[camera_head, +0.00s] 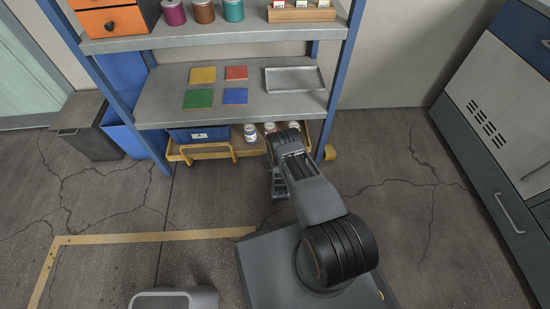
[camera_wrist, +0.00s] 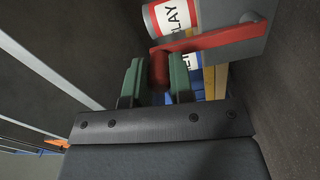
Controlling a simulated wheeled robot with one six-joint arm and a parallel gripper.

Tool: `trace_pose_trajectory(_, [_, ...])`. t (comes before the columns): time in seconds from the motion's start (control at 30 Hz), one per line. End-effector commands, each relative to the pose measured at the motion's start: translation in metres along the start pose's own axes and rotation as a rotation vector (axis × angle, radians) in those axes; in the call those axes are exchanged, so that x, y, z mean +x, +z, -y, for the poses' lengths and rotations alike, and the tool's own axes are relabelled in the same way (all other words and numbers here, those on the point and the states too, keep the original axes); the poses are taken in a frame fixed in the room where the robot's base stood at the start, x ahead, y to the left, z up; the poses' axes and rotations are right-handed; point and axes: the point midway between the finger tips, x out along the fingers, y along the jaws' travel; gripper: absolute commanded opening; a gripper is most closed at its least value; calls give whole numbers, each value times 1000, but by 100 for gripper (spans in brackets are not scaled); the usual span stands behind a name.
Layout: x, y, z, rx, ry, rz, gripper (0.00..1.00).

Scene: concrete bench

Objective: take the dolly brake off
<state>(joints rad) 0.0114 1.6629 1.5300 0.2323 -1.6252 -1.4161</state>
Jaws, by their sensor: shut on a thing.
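The dolly (camera_head: 236,146) stands under the lowest shelf, with a yellow-orange frame and a blue bin and cans on its deck. In the wrist view, the red brake lever (camera_wrist: 222,37) runs across a grey plate (camera_wrist: 240,50), with a pale pivot at its right end. A dark red grip (camera_wrist: 159,70) is at the lever's left end. My gripper (camera_wrist: 155,80) has its green fingers on both sides of this grip and is shut on it. In the head view my arm reaches to the dolly's right end and hides the lever and the fingertips.
The blue bin (camera_head: 198,135) and several cans, one white (camera_head: 250,133), ride on the dolly. The blue-posted shelf (camera_head: 160,105) hangs over it, holding coloured tiles and a metal tray (camera_head: 294,79). A grey cabinet (camera_head: 490,130) stands right. The floor in front is clear.

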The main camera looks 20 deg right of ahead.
Motion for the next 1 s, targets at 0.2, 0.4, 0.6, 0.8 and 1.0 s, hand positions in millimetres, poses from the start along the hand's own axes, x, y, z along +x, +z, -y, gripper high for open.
trace_pose_trajectory(0.2, [0, -1, 1, -1, -2, -3, 0])
trace_pose_trajectory(0.4, [0, -2, 1, 0, -2, -3, 34])
trace_pose_trajectory(0.6, [0, -1, 0, 0, 0, -1, 48])
trace_pose_trajectory(0.8, [0, 0, 0, 1, 0, -1, 48])
trace_pose_trajectory(1.0, [-9, 2, -1, 1, 0, 8, 48])
